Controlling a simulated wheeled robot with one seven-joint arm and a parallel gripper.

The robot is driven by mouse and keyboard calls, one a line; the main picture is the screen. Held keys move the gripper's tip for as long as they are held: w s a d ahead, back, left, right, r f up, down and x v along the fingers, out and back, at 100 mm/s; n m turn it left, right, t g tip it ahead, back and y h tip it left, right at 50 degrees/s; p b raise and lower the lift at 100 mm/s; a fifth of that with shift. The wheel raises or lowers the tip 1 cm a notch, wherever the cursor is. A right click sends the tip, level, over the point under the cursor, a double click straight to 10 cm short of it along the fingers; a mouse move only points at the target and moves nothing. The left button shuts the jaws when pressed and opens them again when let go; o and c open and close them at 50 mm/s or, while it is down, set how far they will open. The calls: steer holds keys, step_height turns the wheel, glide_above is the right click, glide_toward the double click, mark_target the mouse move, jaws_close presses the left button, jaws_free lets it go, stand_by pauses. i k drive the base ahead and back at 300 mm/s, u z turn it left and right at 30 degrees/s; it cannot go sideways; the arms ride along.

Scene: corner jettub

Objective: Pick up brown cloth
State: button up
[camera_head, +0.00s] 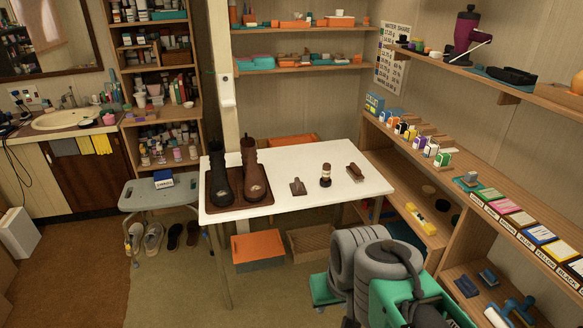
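A small brown-grey peaked piece (297,187) lies on the white table, right of the boot tray. It looks like the brown cloth, but it is too small to be sure. Nothing touches it. Parts of my grey and green arm show at the lower right, in front of the table and apart from it. I cannot make out any gripper fingers among them.
Two dark boots (251,178) stand on a brown tray (239,209) at the table's left. A small bottle (325,175) and a brown brush (355,172) lie to the right. The front of the white table (320,203) is clear. Shelves with labelled items (502,206) line the right wall.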

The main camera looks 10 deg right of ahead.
mark_target(298, 188)
steer(key=i, duration=0.85)
steer(key=u, duration=0.6)
steer(key=i, duration=1.65)
